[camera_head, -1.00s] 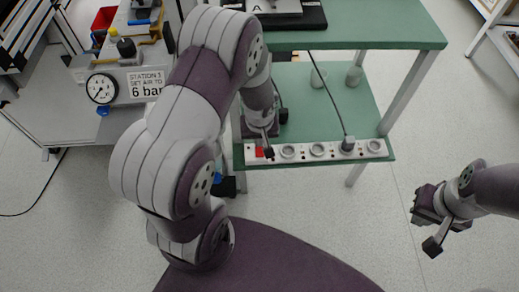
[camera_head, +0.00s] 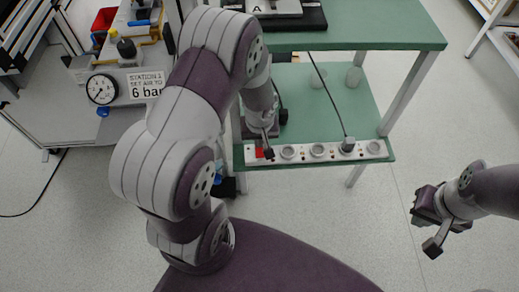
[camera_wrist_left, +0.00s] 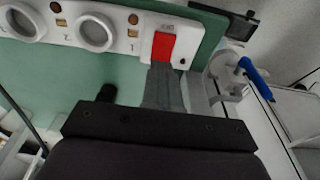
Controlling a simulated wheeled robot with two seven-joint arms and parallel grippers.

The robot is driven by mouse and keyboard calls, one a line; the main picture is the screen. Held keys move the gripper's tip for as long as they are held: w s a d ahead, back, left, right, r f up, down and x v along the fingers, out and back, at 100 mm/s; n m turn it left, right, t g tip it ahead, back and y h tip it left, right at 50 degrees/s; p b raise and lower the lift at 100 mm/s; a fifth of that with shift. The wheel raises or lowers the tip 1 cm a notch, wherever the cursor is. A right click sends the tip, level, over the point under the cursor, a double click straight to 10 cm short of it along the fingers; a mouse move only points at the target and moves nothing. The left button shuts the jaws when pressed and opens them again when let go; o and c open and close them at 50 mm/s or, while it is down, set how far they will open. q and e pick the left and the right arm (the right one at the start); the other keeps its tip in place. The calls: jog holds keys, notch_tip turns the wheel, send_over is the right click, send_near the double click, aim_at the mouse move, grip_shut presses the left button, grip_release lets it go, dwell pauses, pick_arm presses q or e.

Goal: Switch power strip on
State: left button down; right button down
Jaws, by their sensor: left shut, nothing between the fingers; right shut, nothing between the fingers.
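The white power strip (camera_head: 332,151) lies along the front edge of the green lower shelf, with several round sockets and a plug in one of them. Its red switch (camera_head: 260,153) is at the left end. In the left wrist view the red switch (camera_wrist_left: 163,46) is just beyond the tips of my left gripper (camera_wrist_left: 161,72). My left gripper (camera_head: 268,153) is shut and empty, its tips at the switch; I cannot tell whether they touch it. My right gripper (camera_head: 432,246) is shut and empty, over the floor at the right.
A black cable (camera_head: 327,90) runs from the plug up past the green upper table (camera_head: 390,25). Two pale cups (camera_head: 354,76) stand on the lower shelf. A pressure gauge (camera_head: 101,89) and station sign are at the left. The floor at the right is clear.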

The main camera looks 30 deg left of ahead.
pick_arm(q)
jog(key=shift+f+b, duration=0.8)
jog(key=shift+f, duration=0.05)
dwell(0.9)
jog(key=shift+r, duration=0.1)
notch_tip(320, 180, up, 7)
jog(key=p, duration=0.6)
dwell(0.3)
